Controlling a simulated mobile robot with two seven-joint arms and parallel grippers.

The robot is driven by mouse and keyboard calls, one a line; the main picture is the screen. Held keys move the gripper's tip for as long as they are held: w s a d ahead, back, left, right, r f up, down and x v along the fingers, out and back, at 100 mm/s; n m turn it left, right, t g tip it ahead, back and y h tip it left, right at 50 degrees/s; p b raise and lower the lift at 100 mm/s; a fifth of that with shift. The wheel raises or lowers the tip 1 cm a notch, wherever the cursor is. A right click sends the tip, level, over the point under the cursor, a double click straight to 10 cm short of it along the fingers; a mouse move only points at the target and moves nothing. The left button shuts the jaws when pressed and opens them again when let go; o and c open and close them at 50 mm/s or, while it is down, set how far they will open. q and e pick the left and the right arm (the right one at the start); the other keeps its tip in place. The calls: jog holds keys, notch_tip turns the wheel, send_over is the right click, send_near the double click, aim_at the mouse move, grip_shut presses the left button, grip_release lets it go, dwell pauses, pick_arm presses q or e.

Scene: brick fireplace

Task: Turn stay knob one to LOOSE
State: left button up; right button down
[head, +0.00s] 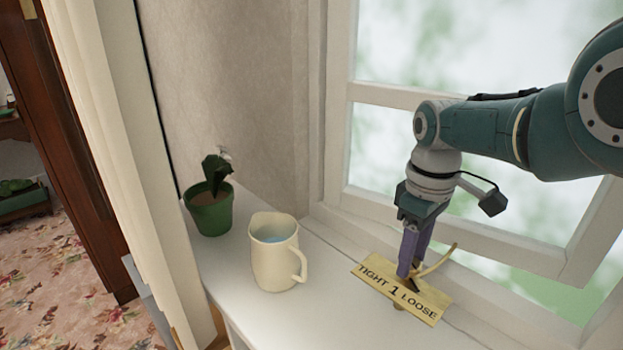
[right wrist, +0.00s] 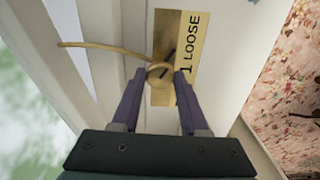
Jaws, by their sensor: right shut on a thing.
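Stay knob one is a small round brass knob (right wrist: 159,72) with a dark pointer line, set by a brass plate (head: 371,276) on the window sill. The plate reads TIGHT on the left, 1 in the middle and LOOSE on the right; it also shows in the right wrist view (right wrist: 191,38). My right gripper (head: 406,272) reaches down to the plate and is shut on the knob, its purple fingers on either side of it. In the head view the fingers hide most of the knob. A thin curved brass rod (head: 441,262) runs from beside the knob. My left gripper is not in view.
A cream jug (head: 268,262) with water stands on the white sill (head: 262,312), left of the plate. A green pot (head: 210,214) with a wilted plant stands farther left. The window frame (head: 395,213) rises close behind my right gripper.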

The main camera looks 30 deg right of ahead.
dwell(0.5)
jog(key=shift+c, duration=2.1)
grip_release()
notch_tip(320, 180, up, 10)
jog(key=p, duration=0.7)
jog(key=shift+p, duration=0.3)
jog(key=shift+f, duration=0.1)
